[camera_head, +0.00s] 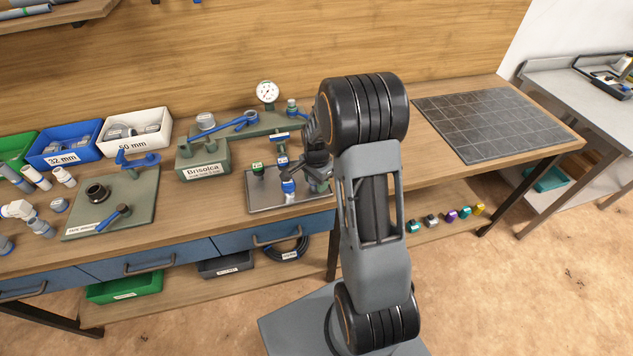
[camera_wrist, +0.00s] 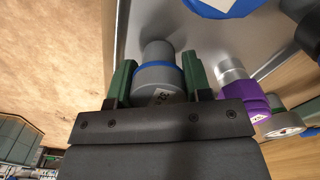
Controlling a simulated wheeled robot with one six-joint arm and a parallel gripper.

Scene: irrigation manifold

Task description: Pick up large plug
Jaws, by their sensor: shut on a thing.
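The large plug (camera_wrist: 158,76) is a grey cylinder with a blue ring and a partly readable label; in the wrist view it sits between the green fingers of my gripper (camera_wrist: 160,80). The fingers press on it from both sides, and its lower end is hidden by the gripper body. In the head view my gripper (camera_head: 318,165) is beside the right side of the grey metal tray (camera_head: 262,203), mostly covered by my own arm. The plug cannot be made out there.
The wrist view shows a purple-collared fitting (camera_wrist: 247,97) close right of the gripper. In the head view, small green- and blue-topped fittings (camera_head: 289,187) stand on the tray. A pressure gauge (camera_head: 267,92) stands behind. A dark gridded mat (camera_head: 490,125) lies clear at right.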

